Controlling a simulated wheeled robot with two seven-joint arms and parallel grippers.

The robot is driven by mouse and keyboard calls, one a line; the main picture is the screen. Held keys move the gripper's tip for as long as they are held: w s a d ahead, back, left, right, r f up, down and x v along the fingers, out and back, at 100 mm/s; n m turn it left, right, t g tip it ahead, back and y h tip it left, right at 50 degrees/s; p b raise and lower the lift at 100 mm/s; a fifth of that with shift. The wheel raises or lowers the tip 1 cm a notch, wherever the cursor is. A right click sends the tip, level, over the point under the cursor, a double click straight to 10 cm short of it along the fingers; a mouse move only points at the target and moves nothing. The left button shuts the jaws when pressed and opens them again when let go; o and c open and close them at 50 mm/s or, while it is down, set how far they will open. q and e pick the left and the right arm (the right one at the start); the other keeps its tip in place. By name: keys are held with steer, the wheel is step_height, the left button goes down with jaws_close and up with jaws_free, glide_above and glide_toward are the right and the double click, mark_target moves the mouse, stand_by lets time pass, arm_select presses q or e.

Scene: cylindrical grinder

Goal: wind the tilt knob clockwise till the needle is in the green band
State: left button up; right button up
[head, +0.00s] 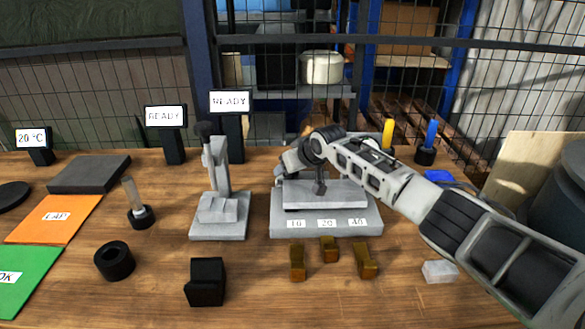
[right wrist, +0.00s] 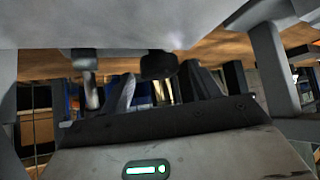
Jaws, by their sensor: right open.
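My right gripper (head: 287,168) reaches in from the right to the upper left side of a grey fixture (head: 325,222) with tags reading 10, 20 and 40. Its arm hides much of the fixture's top. In the right wrist view its fingers (right wrist: 140,65) stand wide apart. A dark, rounded knob-like part (right wrist: 158,66) lies between them under a pale surface; I cannot tell whether it is the tilt knob. A smaller grey part (right wrist: 86,70) hangs to its left. No needle or green band can be made out. My left gripper is out of view.
A grey gauge stand (head: 219,205) stands left of the fixture. Several brass blocks (head: 329,249) and a black block (head: 206,281) sit in front. Two READY screens (head: 230,102) stand behind. A clear block (head: 440,271) lies under my right arm. Wire mesh closes the back.

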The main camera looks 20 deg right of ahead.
steer(key=shift+w+f, duration=0.1)
steer(key=shift+w, duration=0.05)
steer(key=c, duration=1)
steer(key=shift+a+r+m+h+p, duration=0.15)
steer(key=shift+r+m+h+p, duration=0.3)
steer(key=shift+p, duration=0.8)
steer(key=shift+f+m+h+p, duration=0.1)
steer(key=shift+m+h+p, duration=0.15)
steer(key=shift+m+p, duration=0.3)
steer(key=shift+a+f+m+h+p, duration=0.15)
steer(key=shift+f+m+h+p, duration=0.1)
steer(key=shift+m+h+p, duration=0.4)
steer(key=shift+f+m+h, duration=0.1)
steer(key=shift+m+h, duration=0.25)
steer(key=shift+m, duration=0.1)
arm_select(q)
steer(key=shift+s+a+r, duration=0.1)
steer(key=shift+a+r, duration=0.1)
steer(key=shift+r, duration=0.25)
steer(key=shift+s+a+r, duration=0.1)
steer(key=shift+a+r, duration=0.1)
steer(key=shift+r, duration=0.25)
arm_select(e)
steer(key=shift+m+h, duration=0.3)
steer(key=shift+m, duration=0.1)
